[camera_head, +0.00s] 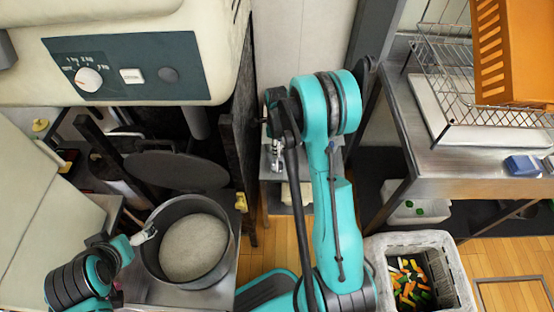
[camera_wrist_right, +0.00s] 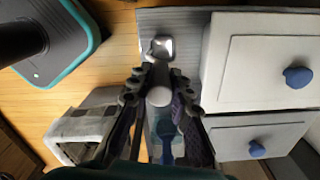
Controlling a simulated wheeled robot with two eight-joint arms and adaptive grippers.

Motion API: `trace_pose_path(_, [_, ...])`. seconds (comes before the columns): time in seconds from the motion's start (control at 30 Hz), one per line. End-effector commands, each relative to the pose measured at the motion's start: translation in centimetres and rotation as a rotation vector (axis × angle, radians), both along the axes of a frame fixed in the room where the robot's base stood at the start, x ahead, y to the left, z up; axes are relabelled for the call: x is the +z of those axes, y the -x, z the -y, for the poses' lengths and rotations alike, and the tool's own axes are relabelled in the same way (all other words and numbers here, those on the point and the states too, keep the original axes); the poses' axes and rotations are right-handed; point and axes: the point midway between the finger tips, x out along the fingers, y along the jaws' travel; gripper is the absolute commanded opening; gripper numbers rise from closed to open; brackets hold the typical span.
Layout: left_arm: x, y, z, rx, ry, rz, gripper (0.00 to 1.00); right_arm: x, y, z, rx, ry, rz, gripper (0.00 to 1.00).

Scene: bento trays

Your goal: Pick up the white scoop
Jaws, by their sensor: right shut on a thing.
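My right gripper (camera_wrist_right: 160,82) is shut on a pale, rounded piece that I take to be the white scoop (camera_wrist_right: 159,97). A shiny squarish part (camera_wrist_right: 162,47) shows just beyond the fingertips; I cannot tell if it belongs to the scoop. In the head view my right gripper (camera_head: 276,153) is small, below the arm's elbow, and the scoop cannot be made out there. My left gripper (camera_head: 144,234) is at the left rim of the round pot; its fingers are too small to read.
The pot (camera_head: 152,262) holds pale contents, its dark lid (camera_head: 175,171) raised. A grey crate (camera_head: 455,262) of colourful pieces stands at lower right. A metal table (camera_head: 465,172) holds a wire rack (camera_head: 450,75). White drawers (camera_wrist_right: 265,62) with blue knobs stand beside my right gripper.

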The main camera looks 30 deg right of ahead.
Motion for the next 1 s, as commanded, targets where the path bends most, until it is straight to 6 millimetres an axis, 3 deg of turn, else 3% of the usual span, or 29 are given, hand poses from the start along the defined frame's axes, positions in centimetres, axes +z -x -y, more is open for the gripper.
trace_pose_path(0.27, [0.9, 0.0, 0.0, 0.0, 0.0, 0.0, 1.0, 1.6, 0.0, 0.0, 0.0, 0.0, 0.0, 0.0])
trace_pose_path(0.43, [2.5, 0.0, 0.0, 0.0, 0.0, 0.0, 1.0, 4.7, 0.0, 0.0, 0.0, 0.0, 0.0, 0.0])
trace_pose_path(0.8, [5.1, 0.0, 0.0, 0.0, 0.0, 0.0, 1.0, 9.4, 8.5, -1.0, -0.001, 0.0, 0.0, 0.0])
trace_pose_path(1.0, [5.8, 0.0, 0.0, 0.0, 0.0, 0.0, 1.0, 10.8, 10.9, -1.4, -0.001, 0.0, 0.0, 0.0])
